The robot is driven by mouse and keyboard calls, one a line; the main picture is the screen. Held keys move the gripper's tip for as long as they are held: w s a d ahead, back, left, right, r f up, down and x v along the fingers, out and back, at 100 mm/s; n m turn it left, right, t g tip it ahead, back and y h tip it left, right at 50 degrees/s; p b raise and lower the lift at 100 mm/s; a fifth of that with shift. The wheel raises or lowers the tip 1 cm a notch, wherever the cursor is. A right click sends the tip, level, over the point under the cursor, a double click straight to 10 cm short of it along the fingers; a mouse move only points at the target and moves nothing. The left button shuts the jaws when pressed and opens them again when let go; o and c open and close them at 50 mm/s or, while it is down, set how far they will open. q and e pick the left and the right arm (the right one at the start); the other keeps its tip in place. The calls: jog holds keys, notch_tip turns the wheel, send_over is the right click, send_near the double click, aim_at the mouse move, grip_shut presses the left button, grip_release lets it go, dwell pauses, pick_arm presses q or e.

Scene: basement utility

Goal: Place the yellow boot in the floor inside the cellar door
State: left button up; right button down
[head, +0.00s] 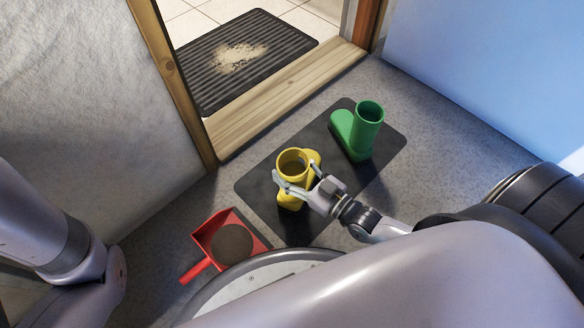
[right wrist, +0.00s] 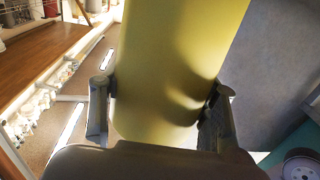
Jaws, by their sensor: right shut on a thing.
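The yellow boot (head: 290,174) is upright over the near part of a dark flat mat (head: 385,143), just inside the doorway; I cannot tell whether its sole touches the mat. My right gripper (head: 297,176) is shut on the yellow boot, with a finger on either side of it. In the right wrist view the yellow boot (right wrist: 175,65) fills the middle between the fingers of the right gripper (right wrist: 160,103). The door opening has a wooden threshold (head: 285,103). My left arm shows at the left edge, but its gripper is out of view.
A green boot (head: 356,134) stands on the dark mat, right of the yellow one. A red dustpan (head: 257,243) with brown dirt lies on the grey floor near my base. Beyond the threshold is a ribbed doormat (head: 205,88) with sand (head: 239,56) on pale tiles.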

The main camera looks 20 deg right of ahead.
jog(key=shift+w+f+b, duration=0.1)
jog(key=shift+f+b, duration=0.2)
dwell(0.4)
jog(key=c, duration=0.9)
grip_release()
jog(key=o, duration=0.4)
jog(key=shift+f, duration=0.1)
